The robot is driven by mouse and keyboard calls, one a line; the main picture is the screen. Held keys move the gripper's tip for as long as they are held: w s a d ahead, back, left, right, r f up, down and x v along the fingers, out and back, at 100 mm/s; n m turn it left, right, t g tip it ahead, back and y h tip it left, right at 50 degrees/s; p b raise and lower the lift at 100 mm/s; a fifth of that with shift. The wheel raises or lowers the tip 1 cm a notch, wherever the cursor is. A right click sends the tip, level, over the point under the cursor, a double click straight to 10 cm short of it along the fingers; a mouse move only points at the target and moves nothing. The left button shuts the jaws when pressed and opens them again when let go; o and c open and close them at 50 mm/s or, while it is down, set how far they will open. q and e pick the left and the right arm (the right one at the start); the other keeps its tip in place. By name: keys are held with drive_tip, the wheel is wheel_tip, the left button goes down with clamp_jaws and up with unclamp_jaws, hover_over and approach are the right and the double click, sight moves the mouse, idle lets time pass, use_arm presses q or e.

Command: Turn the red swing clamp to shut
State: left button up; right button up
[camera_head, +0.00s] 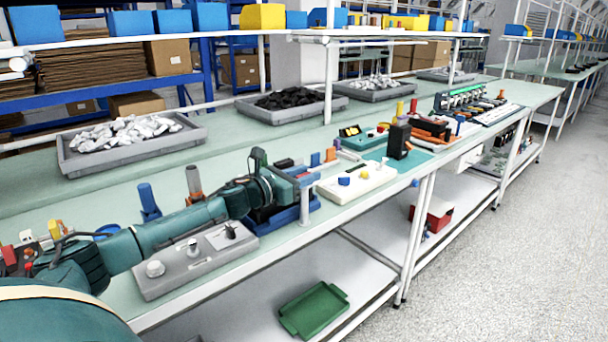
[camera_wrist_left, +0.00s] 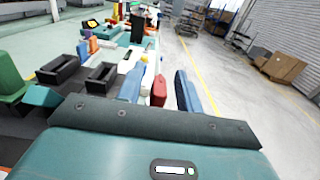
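In the left wrist view a small red upright part (camera_wrist_left: 159,91), which looks like the red swing clamp, stands beyond my gripper's dark front plate, between a pale blue part and dark blue parts (camera_wrist_left: 187,92). Its swing position is not clear. In the head view my left gripper (camera_head: 262,178) is at a blue fixture (camera_head: 282,214) with a grey post (camera_head: 305,206) at the table's front edge. My arm and gripper hide much of this fixture. The finger gap does not show clearly in either view. My right gripper is not in view.
Grey trays of parts (camera_head: 185,139) are at the back. The aisle floor (camera_head: 510,270) is clear.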

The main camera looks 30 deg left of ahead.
use_arm(q)
drive_tip(key=shift+c, duration=0.4)
clamp_jaws()
